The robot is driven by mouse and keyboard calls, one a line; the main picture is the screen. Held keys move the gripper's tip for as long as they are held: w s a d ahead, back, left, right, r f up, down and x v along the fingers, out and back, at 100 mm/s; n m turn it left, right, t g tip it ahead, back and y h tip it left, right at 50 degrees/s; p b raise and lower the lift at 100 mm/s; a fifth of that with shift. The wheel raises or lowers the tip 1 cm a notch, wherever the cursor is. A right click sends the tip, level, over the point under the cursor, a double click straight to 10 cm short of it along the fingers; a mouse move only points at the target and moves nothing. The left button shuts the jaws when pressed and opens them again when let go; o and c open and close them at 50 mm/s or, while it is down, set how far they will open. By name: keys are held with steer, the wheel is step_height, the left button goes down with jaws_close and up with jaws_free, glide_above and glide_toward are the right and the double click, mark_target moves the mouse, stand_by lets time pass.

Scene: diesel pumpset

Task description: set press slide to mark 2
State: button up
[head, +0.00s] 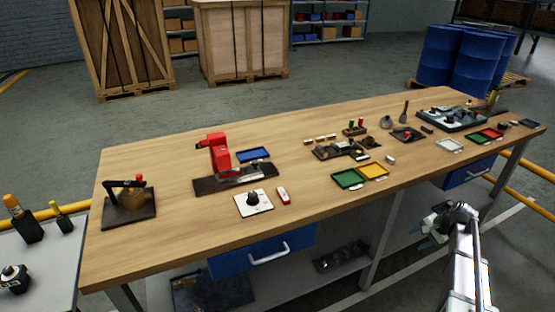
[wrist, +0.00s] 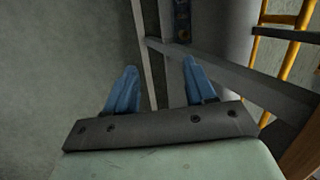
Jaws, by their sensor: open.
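A red press-like device (head: 218,155) stands upright on a dark base (head: 207,185) at the left-middle of the workbench. I take it for the press; its slide and marks are too small to make out. My gripper (head: 428,234) is at the lower right in the head view, in front of the bench's front edge and far to the right of the red device. In the wrist view my gripper (wrist: 158,80) has its two blue fingers wide apart with nothing between them. The red device does not show in the wrist view.
The wooden workbench (head: 290,215) also carries a white dial plate (head: 262,206), a red-and-white item (head: 283,195), a blue tray (head: 253,155), a dark-based device (head: 128,215) and green and yellow trays (head: 373,173). A blue drawer (head: 225,267) hangs underneath.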

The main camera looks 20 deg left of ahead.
steer(key=w+a+r+t, duration=0.1)
steer(key=w+a+r, duration=0.1)
steer(key=w+r, duration=0.35)
steer(key=w+a+r+n, duration=0.1)
steer(key=w+r, duration=0.1)
steer(key=r, duration=0.7)
steer(key=w+a+r+t, duration=0.1)
steer(key=w+a+r, duration=0.1)
steer(key=w+r, duration=0.35)
step_height(320, 180, up, 12)
steer(key=n+g, duration=0.2)
steer(key=n, duration=1.6)
glide_above(256, 162)
steer(key=s+d, duration=0.3)
steer(key=d, duration=0.2)
steer(key=shift+h, duration=0.3)
steer(key=x, duration=1.3)
steer(key=shift+w+a+f, duration=0.1)
steer(key=shift+f, duration=0.15)
jaws_close()
